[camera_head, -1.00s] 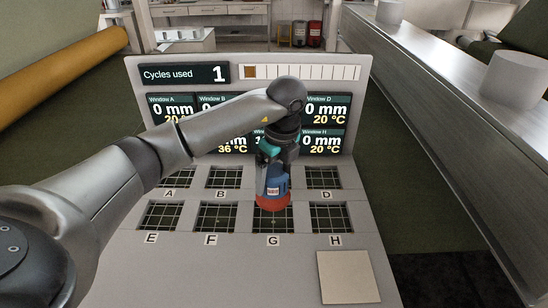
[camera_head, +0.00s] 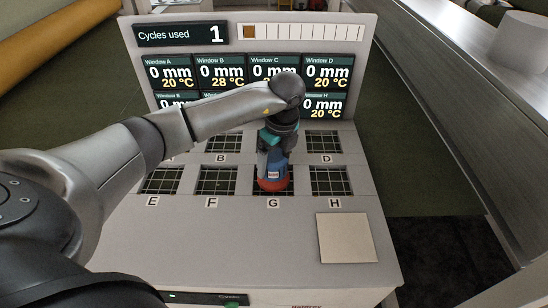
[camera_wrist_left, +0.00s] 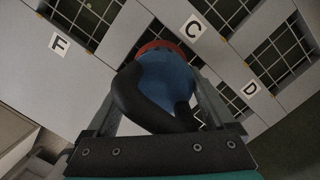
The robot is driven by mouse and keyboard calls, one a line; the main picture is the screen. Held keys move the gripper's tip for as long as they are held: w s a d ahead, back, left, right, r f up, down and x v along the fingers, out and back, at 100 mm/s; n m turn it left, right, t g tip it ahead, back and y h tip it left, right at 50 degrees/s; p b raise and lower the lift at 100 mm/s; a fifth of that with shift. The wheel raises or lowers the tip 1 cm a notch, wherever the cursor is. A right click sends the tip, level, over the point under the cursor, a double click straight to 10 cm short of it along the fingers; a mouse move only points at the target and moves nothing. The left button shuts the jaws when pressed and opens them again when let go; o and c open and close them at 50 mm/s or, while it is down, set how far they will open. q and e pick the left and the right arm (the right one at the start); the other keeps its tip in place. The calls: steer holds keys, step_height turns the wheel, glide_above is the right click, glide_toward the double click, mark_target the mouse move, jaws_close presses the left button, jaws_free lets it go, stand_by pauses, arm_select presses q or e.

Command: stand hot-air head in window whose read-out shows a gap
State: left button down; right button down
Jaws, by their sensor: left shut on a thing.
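My left gripper (camera_head: 277,148) points down and is shut on the hot-air head (camera_head: 273,178), a blue body with a red lower rim. The head is upright at window G (camera_head: 288,190), covering most of its grid; I cannot tell whether it touches. In the left wrist view the blue head (camera_wrist_left: 168,78) sits between the fingers. The read-outs for windows A (camera_head: 168,74), B (camera_head: 220,72), D (camera_head: 326,72) and H (camera_head: 323,105) show 0 mm. Window C's read-out (camera_head: 273,68) shows 0 mm, its temperature hidden. My arm hides the F and G read-outs. My right gripper is out of view.
Gridded windows E (camera_head: 160,181), F (camera_head: 217,181), H (camera_head: 331,181) and D (camera_head: 324,142) are empty. A pale square pad (camera_head: 345,238) lies at front right. The cycles display (camera_head: 180,34) reads 1. A grey counter (camera_head: 440,100) runs along the right.

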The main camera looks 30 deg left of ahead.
mark_target(279, 159)
arm_select(q)
steer(key=shift+w, duration=0.1)
jaws_free()
steer(key=shift+f, duration=0.1)
steer(key=r, duration=0.4)
steer(key=d+r, duration=0.1)
steer(key=r, duration=0.7)
steer(key=shift+s+d+r+p, duration=0.1)
steer(key=shift+s+d+p, duration=0.2)
steer(key=shift+d+p, duration=0.1)
